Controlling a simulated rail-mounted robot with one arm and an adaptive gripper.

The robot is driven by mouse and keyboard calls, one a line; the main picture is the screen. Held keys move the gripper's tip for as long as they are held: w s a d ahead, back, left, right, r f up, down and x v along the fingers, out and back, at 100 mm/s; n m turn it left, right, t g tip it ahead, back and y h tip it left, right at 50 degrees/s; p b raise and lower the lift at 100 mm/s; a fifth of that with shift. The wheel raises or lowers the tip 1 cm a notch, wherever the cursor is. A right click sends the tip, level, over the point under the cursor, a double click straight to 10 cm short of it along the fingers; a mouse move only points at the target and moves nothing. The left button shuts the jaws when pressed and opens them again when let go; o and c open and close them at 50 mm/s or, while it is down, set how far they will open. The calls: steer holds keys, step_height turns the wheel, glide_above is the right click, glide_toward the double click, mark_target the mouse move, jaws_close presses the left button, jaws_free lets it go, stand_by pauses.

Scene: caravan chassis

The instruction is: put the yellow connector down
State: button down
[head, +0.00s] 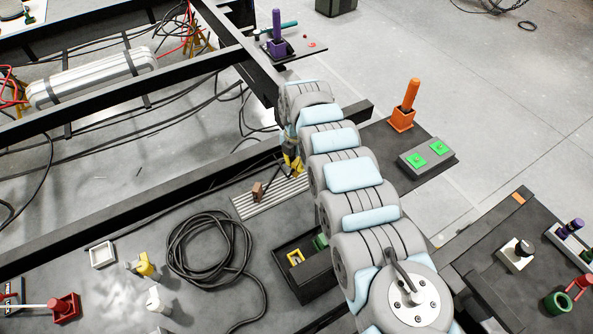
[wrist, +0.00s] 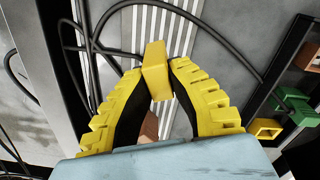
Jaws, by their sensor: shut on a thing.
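My gripper (wrist: 156,72) has ribbed yellow fingers, and in the wrist view they close on a yellow connector (wrist: 155,56), a small block at the fingertips. In the head view my gripper (head: 292,164) is low over the chassis by the ribbed pale plate (head: 270,197). There I cannot separate the connector from the fingers. The ribbed plate (wrist: 183,25) lies beneath the connector in the wrist view; I cannot tell whether they touch. A brown block (head: 257,192) stands on the plate and shows partly between the fingers in the wrist view (wrist: 149,127).
A black tray (head: 316,288) holds a yellow square ring (head: 296,258) and a green part (head: 320,242). A coiled black cable (head: 211,243) lies left of it. Another yellow part (head: 143,265) is further left. An orange plug (head: 404,112) stands right of my arm.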

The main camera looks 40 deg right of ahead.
mark_target(297, 161)
steer(key=shift+w+f, duration=0.15)
steer(key=shift+f, duration=0.2)
steer(key=shift+d+f+b, duration=0.1)
steer(key=shift+f+b, duration=0.5)
steer(key=shift+f, duration=0.8)
steer(key=shift+f, duration=0.15)
steer(key=c, duration=1.2)
jaws_free()
steer(key=shift+o, duration=0.2)
step_height(297, 161, up, 12)
steer(key=p, duration=0.2)
steer(key=shift+r+p, duration=0.2)
steer(key=shift+p, duration=0.2)
